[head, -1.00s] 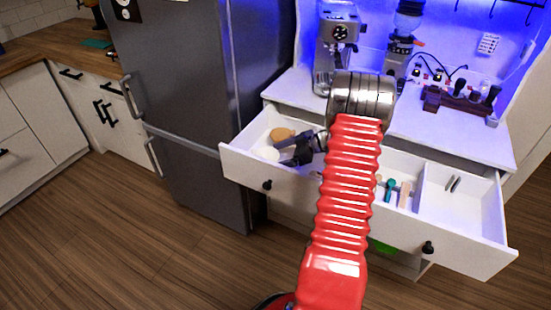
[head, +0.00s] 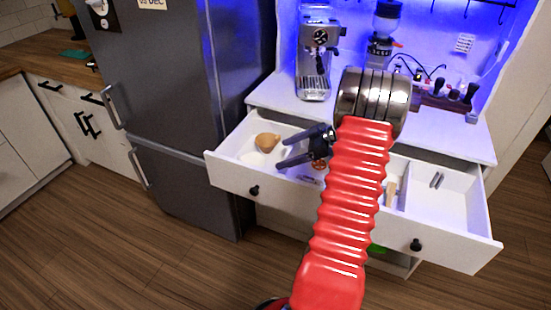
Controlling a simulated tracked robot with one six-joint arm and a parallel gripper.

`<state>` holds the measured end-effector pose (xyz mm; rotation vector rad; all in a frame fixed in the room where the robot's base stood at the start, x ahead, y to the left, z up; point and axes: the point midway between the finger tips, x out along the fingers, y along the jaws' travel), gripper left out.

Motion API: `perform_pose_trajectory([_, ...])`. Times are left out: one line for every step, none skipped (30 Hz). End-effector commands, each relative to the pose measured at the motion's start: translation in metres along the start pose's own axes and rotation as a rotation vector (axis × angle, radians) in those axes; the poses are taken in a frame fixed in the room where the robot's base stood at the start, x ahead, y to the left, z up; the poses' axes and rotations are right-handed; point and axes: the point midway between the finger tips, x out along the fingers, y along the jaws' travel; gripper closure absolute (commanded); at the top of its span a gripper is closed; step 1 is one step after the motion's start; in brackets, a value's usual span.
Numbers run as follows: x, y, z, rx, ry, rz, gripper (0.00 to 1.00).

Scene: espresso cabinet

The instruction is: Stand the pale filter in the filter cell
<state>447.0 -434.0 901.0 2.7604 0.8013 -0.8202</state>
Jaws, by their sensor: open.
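A tan, cup-like filter (head: 267,142) is in the left compartment of the open drawer (head: 232,174). I cannot tell whether it is the pale filter or whether this compartment is the filter cell. My gripper (head: 278,152) is open and empty over the left part of the drawer. Its two dark fingers point left, just right of and below the tan filter in the picture, with a visible gap from it. My red arm hides the middle of the drawer.
Small orange-brown items (head: 319,165) show below my gripper. The right compartment holds a dark slim item (head: 437,180) and has bare floor. An espresso machine (head: 314,60) and grinder (head: 382,45) stand on the counter behind. A fridge (head: 165,90) stands left.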

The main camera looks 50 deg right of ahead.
Motion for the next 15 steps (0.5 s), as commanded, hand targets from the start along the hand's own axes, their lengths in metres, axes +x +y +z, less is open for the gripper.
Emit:
perform_pose_trajectory([-0.0056,0.0003,-0.0004,-0.001,0.000,0.001,0.12])
perform_pose_trajectory([-0.0080,0.0003,-0.0005,-0.001,0.000,0.001,0.12])
perform_pose_trajectory([-0.0105,0.0003,-0.0003,-0.001,0.000,0.001,0.12])
perform_pose_trajectory([-0.0119,0.0002,-0.0002,-0.001,0.000,0.001,0.12])
perform_pose_trajectory([-0.0130,0.0001,-0.0001,-0.001,0.000,0.001,0.12])
perform_pose_trajectory([-0.0139,0.0001,0.0000,-0.001,-0.001,0.000,0.12])
perform_pose_trajectory([-0.0142,0.0000,0.0000,-0.001,-0.001,0.000,0.12])
perform_pose_trajectory([-0.0143,0.0000,0.0001,-0.001,-0.001,0.000,0.12])
perform_pose_trajectory([-0.0142,-0.0001,0.0000,-0.001,-0.001,0.000,0.12])
perform_pose_trajectory([-0.0142,-0.0001,0.0000,0.000,-0.001,0.000,0.12])
perform_pose_trajectory([-0.0141,-0.0001,0.0000,0.000,0.000,0.000,0.12])
perform_pose_trajectory([-0.0140,-0.0001,0.0000,0.000,0.000,0.000,0.12])
perform_pose_trajectory([-0.0140,-0.0001,0.0000,0.000,0.000,0.000,0.12])
perform_pose_trajectory([-0.0140,-0.0001,0.0000,0.000,0.000,0.000,0.12])
perform_pose_trajectory([-0.0139,-0.0001,0.0000,0.000,0.000,0.000,0.12])
